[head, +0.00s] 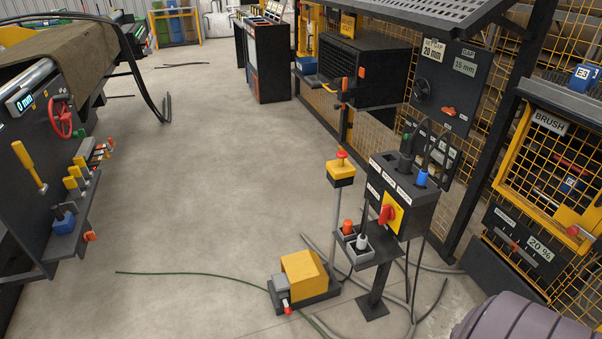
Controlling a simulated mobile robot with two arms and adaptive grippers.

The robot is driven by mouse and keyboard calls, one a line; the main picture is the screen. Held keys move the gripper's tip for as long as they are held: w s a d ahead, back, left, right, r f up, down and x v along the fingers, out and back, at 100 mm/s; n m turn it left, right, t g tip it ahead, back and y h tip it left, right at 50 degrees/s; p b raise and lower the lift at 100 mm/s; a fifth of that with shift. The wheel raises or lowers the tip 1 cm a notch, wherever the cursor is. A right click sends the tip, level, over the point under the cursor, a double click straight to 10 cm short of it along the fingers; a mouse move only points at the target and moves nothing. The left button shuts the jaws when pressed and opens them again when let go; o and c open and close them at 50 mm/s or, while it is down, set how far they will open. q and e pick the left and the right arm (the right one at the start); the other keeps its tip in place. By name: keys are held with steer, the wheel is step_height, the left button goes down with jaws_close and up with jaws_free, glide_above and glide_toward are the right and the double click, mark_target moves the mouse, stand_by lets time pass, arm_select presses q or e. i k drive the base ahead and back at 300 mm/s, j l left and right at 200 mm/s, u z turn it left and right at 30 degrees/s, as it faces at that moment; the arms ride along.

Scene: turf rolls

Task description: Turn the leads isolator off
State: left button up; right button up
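A dark box (424,207) on a post stands right of centre in the head view. Its front carries a yellow plate (396,213) with a red rotary handle (386,214), which looks like the leads isolator. The handle appears close to upright, slightly tilted; its position marks are too small to read. A green-topped plug (405,148) and a blue plug (421,179) with black leads sit on the box top. White labels on the box are not legible. Neither of my grippers is in view.
A small tray (366,252) holding plugs juts out below the box's left side. A yellow-topped post with a red button (341,155) stands left of it. A yellow foot pedal (303,273) and loose cables lie on the floor. Open concrete floor (210,190) lies to the left.

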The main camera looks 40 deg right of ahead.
mark_target(386, 213)
steer(key=i+u, duration=0.3)
steer(key=i, duration=0.9)
steer(key=i+z, duration=0.45)
steer(key=i+j+z, duration=0.1)
steer(key=i+z, duration=0.15)
steer(key=z, duration=0.15)
